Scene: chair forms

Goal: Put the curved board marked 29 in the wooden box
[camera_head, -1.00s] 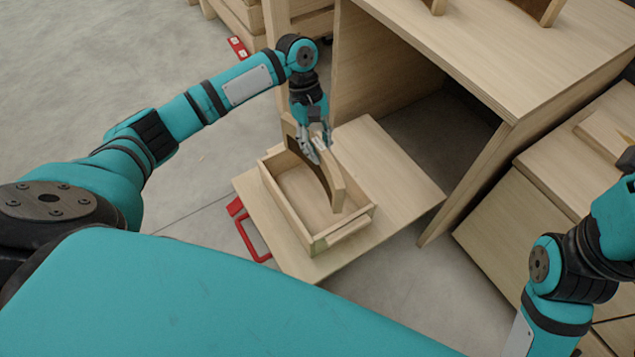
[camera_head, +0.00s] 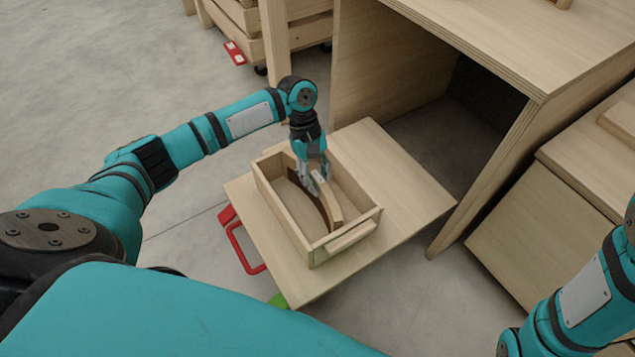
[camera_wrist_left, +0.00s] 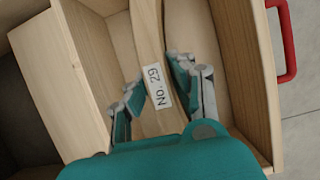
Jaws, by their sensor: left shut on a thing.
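The curved board marked 29 (camera_head: 328,200) is inside the wooden box (camera_head: 285,222), standing on edge along its length. Its "No. 29" label shows in the left wrist view, where the board (camera_wrist_left: 149,60) runs between the fingers. My left gripper (camera_head: 317,182) is shut on the board and reaches down into the box from above. In the left wrist view the left gripper's fingers (camera_wrist_left: 160,85) lie on either side of the label. Whether the board touches the box floor cannot be told. My right gripper is out of view; only part of that arm shows at the right.
The box stands on a low wooden panel (camera_head: 400,190) with a red handle (camera_head: 240,248) beside it. A large wooden desk (camera_head: 500,45) stands behind, with an open space underneath. Wooden blocks (camera_head: 535,225) stand at the right. Grey floor is clear at the left.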

